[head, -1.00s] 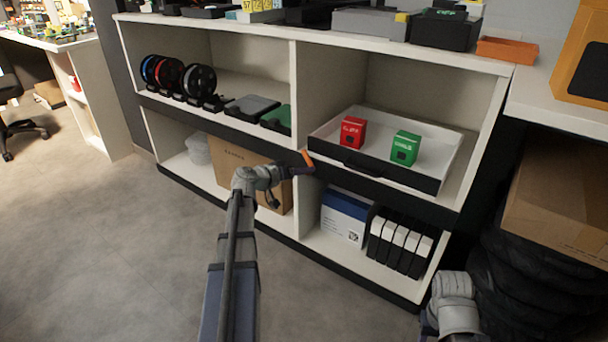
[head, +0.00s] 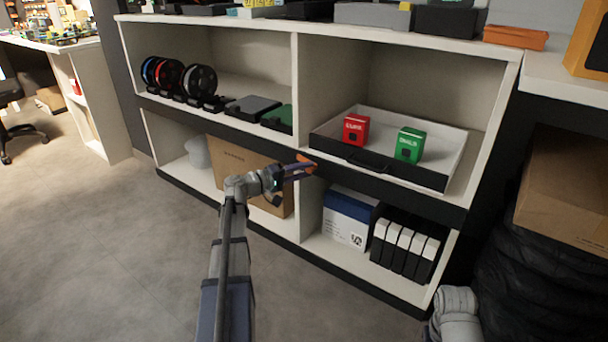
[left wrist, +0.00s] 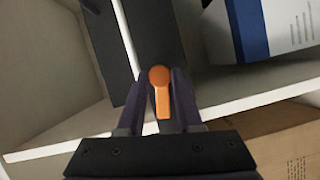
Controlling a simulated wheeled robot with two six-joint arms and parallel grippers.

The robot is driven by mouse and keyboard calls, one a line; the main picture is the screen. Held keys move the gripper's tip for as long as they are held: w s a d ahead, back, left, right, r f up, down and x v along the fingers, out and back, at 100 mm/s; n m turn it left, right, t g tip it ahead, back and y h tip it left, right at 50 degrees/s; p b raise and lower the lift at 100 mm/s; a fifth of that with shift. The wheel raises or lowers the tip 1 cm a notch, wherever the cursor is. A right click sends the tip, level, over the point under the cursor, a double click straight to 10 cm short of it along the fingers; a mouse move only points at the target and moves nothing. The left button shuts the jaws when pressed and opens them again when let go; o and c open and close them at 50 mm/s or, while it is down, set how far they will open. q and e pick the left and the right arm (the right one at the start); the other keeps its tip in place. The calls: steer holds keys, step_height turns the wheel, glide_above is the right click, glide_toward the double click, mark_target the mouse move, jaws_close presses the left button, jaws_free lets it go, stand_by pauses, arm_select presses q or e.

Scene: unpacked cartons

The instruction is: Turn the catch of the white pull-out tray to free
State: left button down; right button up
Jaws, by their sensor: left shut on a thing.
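The white pull-out tray (head: 455,163) with a black front sits in the upper right compartment of the shelf unit. Its catch (head: 305,158) is a small orange lever at the left end of the dark front, by the upright divider. My left gripper (head: 298,168) is shut on the catch, its fingers partly hiding it. In the left wrist view the catch (left wrist: 161,95) has a round head and a narrow arm, and lies between the two dark fingers (left wrist: 160,88). Of my right arm only a grey link shows at the lower right; its gripper is out of view.
A red box (head: 356,129) and a green box (head: 409,145) stand in the tray. Below are a blue and white box (head: 346,219) and several black-and-white binders (head: 403,248). A carton (head: 240,172) stands left of the divider. The floor before the shelf is clear.

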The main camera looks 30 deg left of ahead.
arm_select(q)
steer(key=shift+n, duration=0.3)
stand_by(0.4)
steer(key=c, duration=0.6)
jaws_free()
steer(key=shift+s+a, duration=0.1)
steer(key=v, duration=0.7)
steer(key=shift+s, duration=0.3)
steer(key=shift+a, duration=0.1)
